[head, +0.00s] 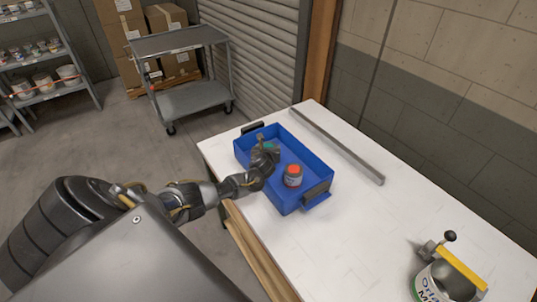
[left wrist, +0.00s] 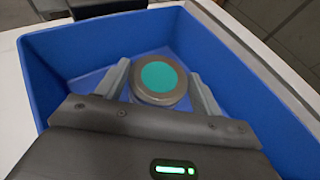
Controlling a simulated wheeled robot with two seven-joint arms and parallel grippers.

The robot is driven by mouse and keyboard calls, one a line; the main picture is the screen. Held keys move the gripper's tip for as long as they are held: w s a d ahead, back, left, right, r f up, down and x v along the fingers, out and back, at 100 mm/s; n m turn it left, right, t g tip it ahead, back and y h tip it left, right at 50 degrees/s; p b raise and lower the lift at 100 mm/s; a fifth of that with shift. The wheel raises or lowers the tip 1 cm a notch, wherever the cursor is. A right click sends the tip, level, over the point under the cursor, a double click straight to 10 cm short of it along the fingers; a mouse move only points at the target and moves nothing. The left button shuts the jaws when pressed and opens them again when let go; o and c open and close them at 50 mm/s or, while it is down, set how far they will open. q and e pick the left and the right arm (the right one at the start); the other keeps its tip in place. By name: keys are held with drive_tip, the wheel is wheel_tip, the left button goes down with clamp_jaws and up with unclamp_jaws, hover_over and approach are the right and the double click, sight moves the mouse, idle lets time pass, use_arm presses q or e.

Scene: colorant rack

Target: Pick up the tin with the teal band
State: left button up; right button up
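The tin with the teal top (left wrist: 160,78) stands in the blue crate (left wrist: 85,48), its round teal lid with a grey rim facing up. Its side is mostly hidden. My left gripper (left wrist: 161,88) is over the crate with its two fingers spread on either side of this tin; it looks open, with narrow gaps beside the rim. In the head view, my left gripper (head: 266,153) reaches into the far-left part of the crate (head: 312,160), and only a bit of teal (head: 269,146) shows by it. My right gripper is not in view.
A tin with a red top (head: 293,175) stands in the same crate, nearer its dark handle (head: 316,194). A grey bar (head: 340,147) lies on the white table (head: 365,225). A large open can (head: 447,282) with a yellow piece stands at the lower right. Mid-table is clear.

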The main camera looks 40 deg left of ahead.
use_arm(q)
drive_tip(key=c, duration=0.7)
drive_tip(key=shift+o, duration=0.2)
drive_tip(key=shift+r, duration=0.45)
wheel_tip(320, 180, up, 2)
drive_tip(key=shift+r+b, duration=0.2)
drive_tip(key=shift+b, duration=0.4)
drive_tip(key=s+a+r+b, duration=0.3)
drive_tip(key=s+r, duration=0.6)
drive_tip(key=s, duration=0.4)
drive_tip(key=shift+s+r, duration=0.35)
drive_tip(key=shift+r, duration=0.05)
